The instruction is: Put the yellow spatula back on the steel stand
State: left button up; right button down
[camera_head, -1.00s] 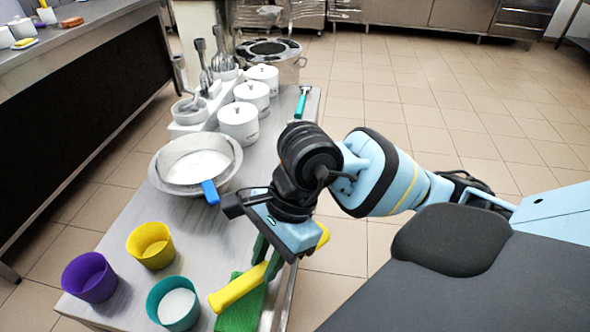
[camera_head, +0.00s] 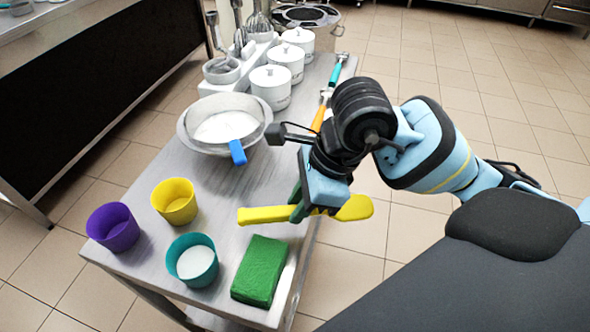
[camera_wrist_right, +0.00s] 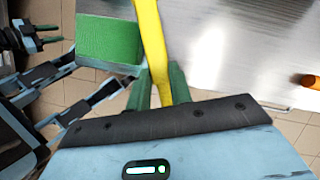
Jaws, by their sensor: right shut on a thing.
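My right gripper (camera_head: 300,205) is shut on the yellow spatula (camera_head: 262,215). One end of the spatula points left over the steel stand (camera_head: 215,160), which looks like a steel-topped table; the other end points right, past its edge. The spatula appears raised above the top, beyond a green block (camera_head: 260,272). In the right wrist view, the spatula (camera_wrist_right: 152,40) runs up from between the green fingers, next to the green block (camera_wrist_right: 108,40). At the left edge of that view, part of what may be my left gripper (camera_wrist_right: 45,34) shows; its state is unclear.
Purple (camera_head: 113,227), yellow (camera_head: 174,201) and teal (camera_head: 192,260) cups stand at the near left. A steel bowl (camera_head: 187,128) with a blue-handled tool (camera_head: 237,152), white lidded pots (camera_head: 271,88) and an orange-handled tool (camera_head: 320,115) stand or lie farther back. Bare steel lies between cups and bowl.

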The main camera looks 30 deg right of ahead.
jog(key=w+d, duration=0.1)
jog(key=w, duration=0.2)
jog(key=w+d, duration=0.2)
jog(key=w, duration=0.1)
jog(key=w+d+f, duration=0.1)
jog(key=w, duration=0.3)
jog(key=shift+d, duration=0.4)
jog(key=shift+w+d, duration=0.15)
jog(key=shift+w, duration=0.1)
jog(key=shift+f, duration=1.75)
jog(key=shift+f, duration=0.1)
jog(key=shift+f, duration=0.15)
jog(key=c, duration=1.3)
grip_release()
jog(key=shift+o, duration=0.2)
